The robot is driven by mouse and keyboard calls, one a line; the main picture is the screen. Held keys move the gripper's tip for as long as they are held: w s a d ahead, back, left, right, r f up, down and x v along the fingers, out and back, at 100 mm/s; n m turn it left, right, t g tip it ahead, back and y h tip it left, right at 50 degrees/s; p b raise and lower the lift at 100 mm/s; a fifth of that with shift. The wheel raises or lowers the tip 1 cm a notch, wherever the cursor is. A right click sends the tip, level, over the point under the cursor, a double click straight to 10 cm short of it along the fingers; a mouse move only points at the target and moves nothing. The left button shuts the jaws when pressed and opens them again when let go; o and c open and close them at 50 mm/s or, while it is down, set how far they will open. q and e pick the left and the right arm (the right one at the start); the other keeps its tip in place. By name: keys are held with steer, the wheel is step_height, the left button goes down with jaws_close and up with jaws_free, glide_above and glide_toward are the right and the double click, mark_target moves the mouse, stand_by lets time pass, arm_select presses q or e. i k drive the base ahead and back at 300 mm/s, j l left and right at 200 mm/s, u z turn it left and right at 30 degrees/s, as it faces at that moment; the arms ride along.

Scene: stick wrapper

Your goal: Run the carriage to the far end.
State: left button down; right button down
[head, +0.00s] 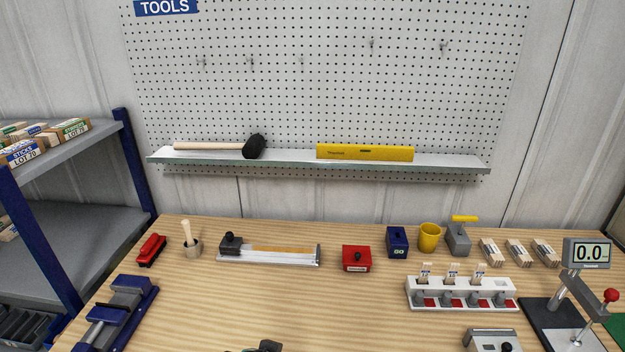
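A dark carriage block with a round knob (231,243) sits at the left end of a long silver rail (295,262) on the wooden table. The rail lies roughly left to right, with an orange-brown strip (282,249) along its back to the right of the carriage. The rail's right end is free of the carriage. Neither of my grippers can be made out in the head view. A small dark shape (268,346) is cut off at the bottom edge; I cannot tell what it is.
A blue vise (120,312) is front left, a white holder (462,293) right. The table in front of the rail is mostly clear.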

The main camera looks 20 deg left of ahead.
mark_target(229, 244)
steer(key=u, duration=1.2)
